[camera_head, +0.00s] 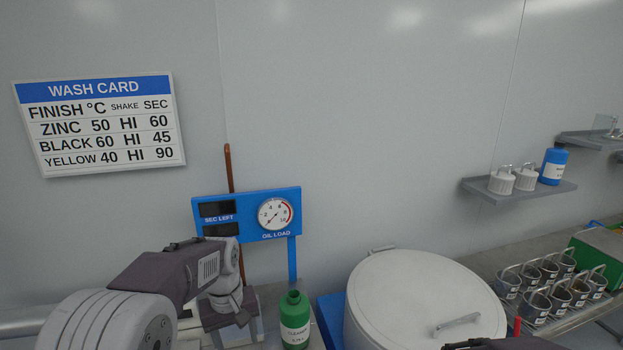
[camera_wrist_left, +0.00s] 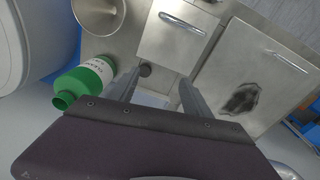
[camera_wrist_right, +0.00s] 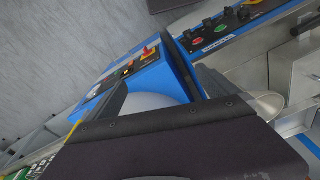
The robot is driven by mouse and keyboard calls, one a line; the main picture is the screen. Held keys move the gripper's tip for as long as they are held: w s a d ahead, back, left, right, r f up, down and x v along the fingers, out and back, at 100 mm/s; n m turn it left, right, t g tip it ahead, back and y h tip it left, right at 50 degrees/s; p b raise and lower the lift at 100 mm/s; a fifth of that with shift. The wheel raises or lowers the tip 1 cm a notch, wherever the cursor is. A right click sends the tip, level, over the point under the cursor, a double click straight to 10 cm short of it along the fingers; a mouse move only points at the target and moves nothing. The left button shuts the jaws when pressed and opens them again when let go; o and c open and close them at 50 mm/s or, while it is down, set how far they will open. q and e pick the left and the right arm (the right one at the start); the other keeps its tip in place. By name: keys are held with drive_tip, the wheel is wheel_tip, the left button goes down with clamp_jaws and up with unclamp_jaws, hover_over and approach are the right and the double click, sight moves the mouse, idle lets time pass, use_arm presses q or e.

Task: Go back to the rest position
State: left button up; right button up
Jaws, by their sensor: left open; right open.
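My left arm comes in from the left in the head view, its hand low beside a green bottle; the fingertips are hidden there. In the left wrist view my left gripper (camera_wrist_left: 158,92) has its fingers apart with nothing between them. The green bottle (camera_head: 295,322) stands upright just right of the left hand; it also shows left of the fingers in the left wrist view (camera_wrist_left: 88,80). My right gripper (camera_wrist_right: 163,88) is open in the right wrist view, fingers apart in front of a blue control box (camera_wrist_right: 150,75). Only a dark piece of my right arm shows at the head view's bottom edge.
A large round white lid (camera_head: 420,305) fills the front middle. A blue gauge panel (camera_head: 248,213) stands behind the left arm. Several small metal buckets (camera_head: 535,305) sit at right, below a shelf (camera_head: 520,192). The left wrist view shows a metal panel with a dark stain (camera_wrist_left: 240,98).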

use_arm(q)
drive_tip(key=s+f+m, duration=0.1)
drive_tip(key=s+f, duration=0.1)
drive_tip(key=s, duration=0.3)
drive_tip(key=s+f+m, duration=0.1)
drive_tip(key=s+f, duration=0.2)
drive_tip(key=s, duration=0.3)
drive_tip(key=s+f+m, duration=0.2)
drive_tip(key=s+f, duration=0.1)
drive_tip(key=s, duration=0.3)
drive_tip(key=shift+a+f, duration=0.1)
drive_tip(key=shift+a, duration=0.25)
drive_tip(key=shift+w+m+t, duration=0.3)
drive_tip(key=shift+w+m, duration=0.1)
drive_tip(key=shift+w, duration=0.45)
drive_tip(key=shift+s, duration=0.1)
